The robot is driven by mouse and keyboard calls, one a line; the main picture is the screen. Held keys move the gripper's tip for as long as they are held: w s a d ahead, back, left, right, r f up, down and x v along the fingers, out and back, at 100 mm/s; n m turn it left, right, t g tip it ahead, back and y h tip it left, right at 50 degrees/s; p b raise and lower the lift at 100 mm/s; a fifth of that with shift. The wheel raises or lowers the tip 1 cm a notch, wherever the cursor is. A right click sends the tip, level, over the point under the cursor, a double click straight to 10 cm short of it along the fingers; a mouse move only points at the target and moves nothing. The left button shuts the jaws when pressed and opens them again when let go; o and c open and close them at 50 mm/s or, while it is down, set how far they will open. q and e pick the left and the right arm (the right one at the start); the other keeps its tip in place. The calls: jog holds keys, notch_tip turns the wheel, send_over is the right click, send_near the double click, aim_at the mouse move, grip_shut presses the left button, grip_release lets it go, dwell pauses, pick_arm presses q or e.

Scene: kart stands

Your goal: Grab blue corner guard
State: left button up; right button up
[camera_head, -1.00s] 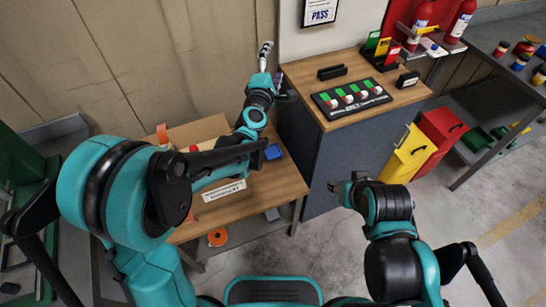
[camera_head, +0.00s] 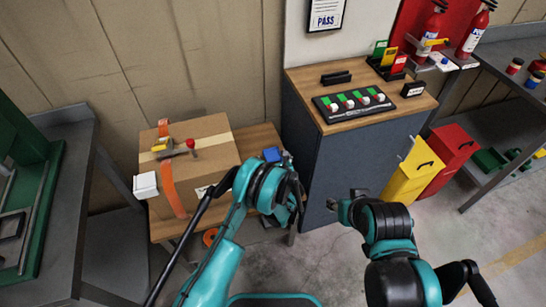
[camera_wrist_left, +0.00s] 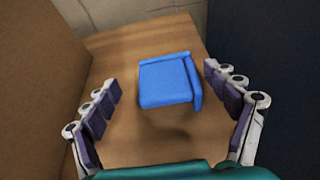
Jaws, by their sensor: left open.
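The blue corner guard (camera_head: 271,154) lies on the wooden table (camera_head: 254,138), right of the cardboard box. It also shows in the left wrist view (camera_wrist_left: 166,82), where it lies flat with a raised edge on its right. My left gripper (camera_wrist_left: 162,84) is open, its fingers spread on either side of the guard in that view; I see no contact. In the head view the left hand (camera_head: 288,160) is beside the guard and mostly hidden by my own arm. My right gripper (camera_head: 335,205) is in front of the dark cabinet, too small to judge.
The cardboard box (camera_head: 205,150) with orange strapping stands close to the guard's left. The dark cabinet (camera_head: 318,165) stands close on the right, with a switch panel (camera_head: 352,101) on top. A yellow bin (camera_head: 410,175) and red bin (camera_head: 447,155) stand farther right.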

aim_at(272, 152)
pick_arm(q)
jog(key=x, duration=0.1)
jog(key=b+x, duration=0.1)
jog(key=x, duration=0.1)
jog(key=b+x, duration=0.1)
jog(key=x, duration=0.1)
jog(key=shift+w+d, duration=0.2)
jog(key=shift+d, duration=0.1)
jog(key=shift+w+a+b, duration=0.1)
jog(key=shift+w+b, duration=0.2)
jog(key=shift+w, duration=0.15)
jog(key=c, duration=1)
